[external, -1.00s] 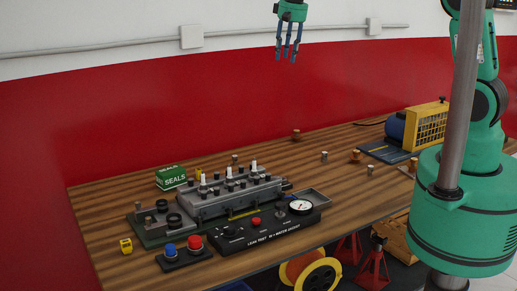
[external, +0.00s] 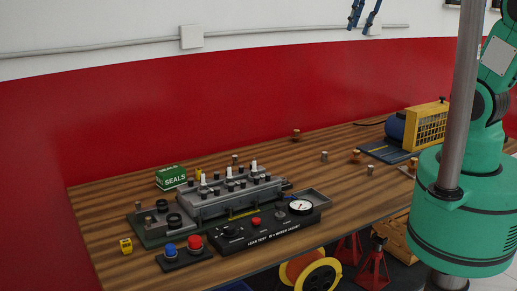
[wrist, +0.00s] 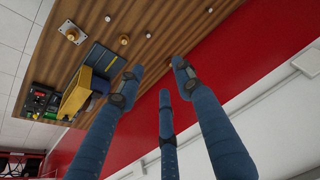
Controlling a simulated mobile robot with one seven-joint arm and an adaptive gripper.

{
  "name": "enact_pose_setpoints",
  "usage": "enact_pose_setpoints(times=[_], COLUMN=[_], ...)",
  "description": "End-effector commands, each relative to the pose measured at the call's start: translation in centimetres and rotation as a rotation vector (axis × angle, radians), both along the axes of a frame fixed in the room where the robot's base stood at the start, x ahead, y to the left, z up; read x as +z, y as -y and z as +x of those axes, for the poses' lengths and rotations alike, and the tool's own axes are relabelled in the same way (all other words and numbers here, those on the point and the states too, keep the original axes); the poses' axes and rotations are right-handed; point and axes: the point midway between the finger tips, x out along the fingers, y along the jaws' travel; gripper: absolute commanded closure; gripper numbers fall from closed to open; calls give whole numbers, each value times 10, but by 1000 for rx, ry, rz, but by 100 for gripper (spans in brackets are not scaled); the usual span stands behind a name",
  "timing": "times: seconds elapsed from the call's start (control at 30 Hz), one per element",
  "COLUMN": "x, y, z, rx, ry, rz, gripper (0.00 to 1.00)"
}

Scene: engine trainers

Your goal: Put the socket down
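My gripper (external: 358,28) shows at the top edge of the external view, high above the bench and in front of the white wall, with only its blue fingers in frame. In the wrist view my gripper (wrist: 156,80) has its three blue fingers spread apart, with nothing visible between them. Small knobs or cylinders stand upright on the wooden bench: a brown one at the back (external: 296,134), a grey one (external: 324,156), another brown one (external: 356,156) and a grey one near the front (external: 370,169). I cannot tell which, if any, is the socket.
A blue and yellow machine (external: 425,125) stands at the bench's right end. A grey engine block (external: 235,198), a black leak-test box (external: 265,230) and a green seals box (external: 171,177) fill the left part. Bare wood (external: 270,155) lies behind and between them.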

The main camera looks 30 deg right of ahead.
Motion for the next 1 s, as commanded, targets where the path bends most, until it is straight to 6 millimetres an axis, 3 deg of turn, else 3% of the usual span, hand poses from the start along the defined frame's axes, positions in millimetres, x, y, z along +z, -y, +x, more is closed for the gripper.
enact_pose_setpoints(times=[0.2,0.5,0.7,1.0], x=[3,-7,-14,-16], y=[18,34,39,40], z=[-54,-118,-140,-145], rx=[10,25,31,33], ry=[47,100,119,122], rz=[-15,-39,-50,-52], gripper=[65,65,65,65])
